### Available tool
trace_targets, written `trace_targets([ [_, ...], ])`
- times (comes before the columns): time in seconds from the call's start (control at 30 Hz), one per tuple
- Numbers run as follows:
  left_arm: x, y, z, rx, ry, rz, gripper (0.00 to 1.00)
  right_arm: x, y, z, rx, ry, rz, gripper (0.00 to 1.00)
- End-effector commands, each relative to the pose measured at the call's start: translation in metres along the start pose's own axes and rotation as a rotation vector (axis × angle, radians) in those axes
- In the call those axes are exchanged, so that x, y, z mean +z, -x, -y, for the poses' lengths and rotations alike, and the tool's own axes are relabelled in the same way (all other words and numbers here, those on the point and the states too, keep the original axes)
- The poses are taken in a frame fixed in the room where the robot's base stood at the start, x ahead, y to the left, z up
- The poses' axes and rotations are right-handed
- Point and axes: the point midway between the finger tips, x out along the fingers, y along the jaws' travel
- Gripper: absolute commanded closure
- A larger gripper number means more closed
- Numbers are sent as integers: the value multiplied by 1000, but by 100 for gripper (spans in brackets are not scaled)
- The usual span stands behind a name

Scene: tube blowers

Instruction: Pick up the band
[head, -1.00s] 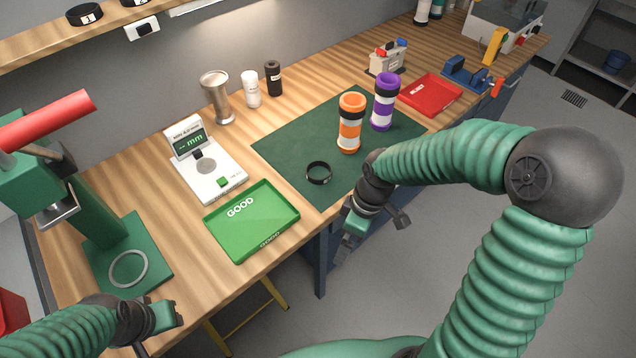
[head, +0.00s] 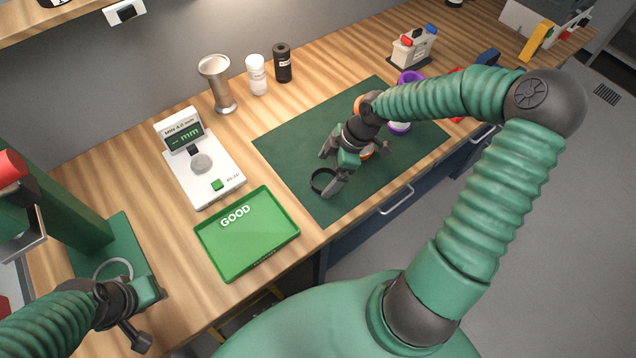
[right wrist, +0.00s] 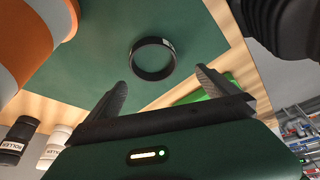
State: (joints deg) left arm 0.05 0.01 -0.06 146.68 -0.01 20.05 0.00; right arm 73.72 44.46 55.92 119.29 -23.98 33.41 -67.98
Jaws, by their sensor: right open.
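The band (head: 316,186) is a small black ring lying flat on the dark green mat (head: 290,150). In the right wrist view the band (right wrist: 137,64) lies ahead of the fingertips, apart from both fingers. My right gripper (head: 329,170) is open and empty, above the mat close beside the band; one finger partly overlaps the band in the head view. In the right wrist view the open right gripper (right wrist: 158,82) shows both dark fingers spread.
A green GOOD tray (head: 262,252) and a white gauge (head: 207,177) stand left of the mat. A metal cup (head: 220,90) and bottles line the back.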

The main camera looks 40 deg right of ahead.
Motion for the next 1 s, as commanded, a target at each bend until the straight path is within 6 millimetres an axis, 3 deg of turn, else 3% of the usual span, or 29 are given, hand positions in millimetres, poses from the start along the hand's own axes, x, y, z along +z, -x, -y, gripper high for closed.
trace_targets([
  [0.03, 1, -5, 0, 0, -1, 0, 64, 2, -14, 0, -6, 0, -4, 2],
  [0.17, 2, -7, -1, 1, -2, 0, 64, 4, -35, -1, -4, -2, -3, 2],
  [0.43, 2, -7, -1, 1, -2, 0, 64, -4, -40, 3, 1, -1, 7, 2],
  [0.93, 2, -7, -1, 1, -2, 0, 64, 2, -38, 0, 0, -3, 1, 66],
  [1.0, 2, -7, -1, 1, -2, 0, 64, 2, -38, 0, 0, -3, 2, 67],
])
